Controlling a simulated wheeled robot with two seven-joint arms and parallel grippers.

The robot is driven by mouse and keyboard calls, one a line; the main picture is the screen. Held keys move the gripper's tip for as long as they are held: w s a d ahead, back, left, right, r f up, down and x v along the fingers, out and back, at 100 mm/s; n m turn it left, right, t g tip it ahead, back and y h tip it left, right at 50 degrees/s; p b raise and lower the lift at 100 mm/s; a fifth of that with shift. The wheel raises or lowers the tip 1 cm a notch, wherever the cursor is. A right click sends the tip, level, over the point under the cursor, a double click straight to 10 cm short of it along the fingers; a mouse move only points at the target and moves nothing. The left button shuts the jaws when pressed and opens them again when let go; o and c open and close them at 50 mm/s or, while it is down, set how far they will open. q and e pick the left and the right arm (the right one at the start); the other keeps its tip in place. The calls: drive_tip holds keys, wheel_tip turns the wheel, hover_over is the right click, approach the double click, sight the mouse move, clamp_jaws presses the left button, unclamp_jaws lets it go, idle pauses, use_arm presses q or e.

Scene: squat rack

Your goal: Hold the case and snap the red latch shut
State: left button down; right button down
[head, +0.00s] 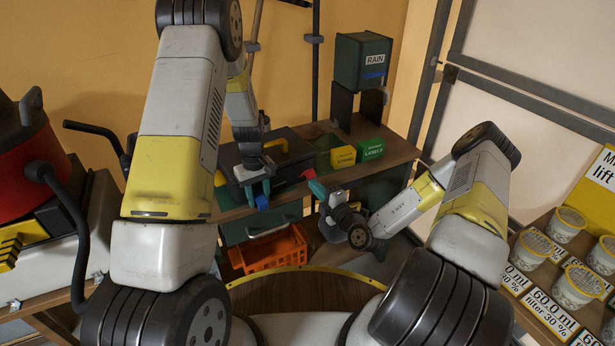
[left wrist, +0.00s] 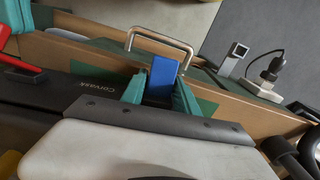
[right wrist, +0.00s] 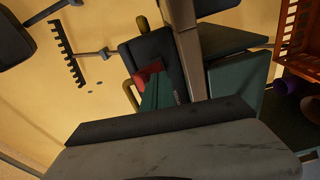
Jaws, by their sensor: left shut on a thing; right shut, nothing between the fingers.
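The dark case (head: 232,170) lies on the wooden bench, with a yellow handle (head: 276,145) on its far side. My left gripper (head: 257,191) is shut on a blue tab (head: 262,203) at the case's front edge; the left wrist view shows the blue tab (left wrist: 162,75) between the green fingers. The red latch (head: 308,174) sticks out at the case's right front. My right gripper (head: 317,189) is shut and empty, its tips at the red latch. In the right wrist view the red latch (right wrist: 149,70) is just beyond the fingertips; contact is unclear.
A yellow box (head: 342,156) and a green box (head: 370,149) stand right of the case on the bench (head: 395,152). A dark green RAIN bin (head: 362,62) stands behind. Below is a drawer with a metal handle (left wrist: 160,42) and an orange crate (head: 275,250).

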drive_tip(key=shift+r, duration=0.1)
idle(0.5)
drive_tip(key=shift+w+a+r, duration=0.1)
drive_tip(key=shift+w+r, duration=0.1)
drive_tip(key=shift+r, duration=0.55)
drive_tip(key=shift+w+a+r, duration=0.2)
drive_tip(key=shift+w+r, duration=0.05)
drive_tip(key=shift+r, duration=0.4)
idle(0.4)
approach(312, 176)
drive_tip(key=shift+w, duration=0.9)
use_arm(q)
drive_tip(key=c, duration=0.8)
unclamp_jaws()
drive_tip(key=shift+c, duration=0.2)
use_arm(e)
drive_tip(key=shift+a+f, duration=0.5)
drive_tip(key=shift+f, duration=0.05)
